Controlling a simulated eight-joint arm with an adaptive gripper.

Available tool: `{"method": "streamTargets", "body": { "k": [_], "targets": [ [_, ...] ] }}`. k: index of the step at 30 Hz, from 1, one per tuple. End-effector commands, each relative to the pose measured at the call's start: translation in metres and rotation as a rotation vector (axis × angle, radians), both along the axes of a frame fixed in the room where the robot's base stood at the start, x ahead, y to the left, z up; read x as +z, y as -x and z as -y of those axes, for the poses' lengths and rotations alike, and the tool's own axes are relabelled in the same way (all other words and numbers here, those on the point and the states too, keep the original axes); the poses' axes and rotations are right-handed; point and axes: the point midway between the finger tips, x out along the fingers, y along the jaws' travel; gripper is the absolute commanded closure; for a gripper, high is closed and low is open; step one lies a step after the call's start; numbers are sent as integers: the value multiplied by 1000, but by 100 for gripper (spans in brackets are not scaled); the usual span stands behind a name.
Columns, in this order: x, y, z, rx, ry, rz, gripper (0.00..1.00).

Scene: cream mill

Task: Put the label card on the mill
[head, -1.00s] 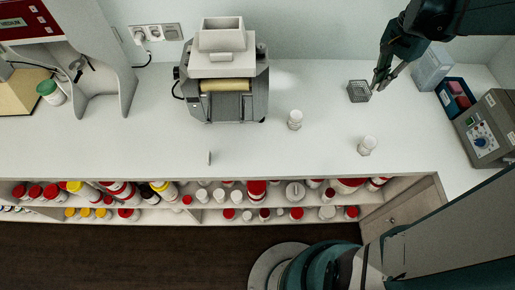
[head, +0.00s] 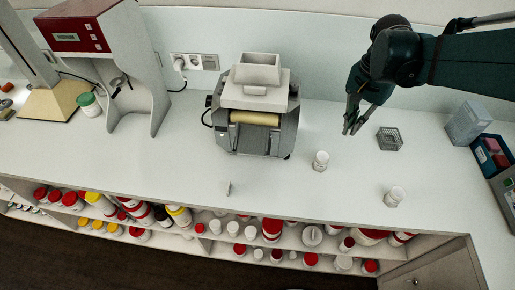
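The mill (head: 256,105) is a grey machine with a pale hopper on top and a yellowish roller in front. It stands on the white counter against the wall, in the middle of the head view. A small, thin, pale piece that looks like the label card (head: 228,188) stands on the counter near its front edge, in front of and a little left of the mill. My gripper (head: 353,127) is over the counter to the right of the mill, well apart from the card. Its fingers point down, look slightly apart, and hold nothing visible.
Two white-lidded jars (head: 320,161) (head: 394,197) stand right of the card. A red-topped instrument (head: 80,35) stands at left. Shelves of bottles lie below the counter edge. The counter between mill and card is clear.

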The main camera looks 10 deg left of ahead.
Motion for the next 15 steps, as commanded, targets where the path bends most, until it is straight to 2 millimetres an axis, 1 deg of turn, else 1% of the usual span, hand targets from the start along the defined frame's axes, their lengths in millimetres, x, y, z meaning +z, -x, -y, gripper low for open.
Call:
{"method": "streamTargets", "body": {
  "k": [1, 3, 15],
  "targets": [
    [-1, 2, -11, 23, 0, 0, 100],
    [-1, 5, -24, 51, 0, 0, 100],
    [-2, 29, -97, 209, 0, 0, 100]
  ]
}}
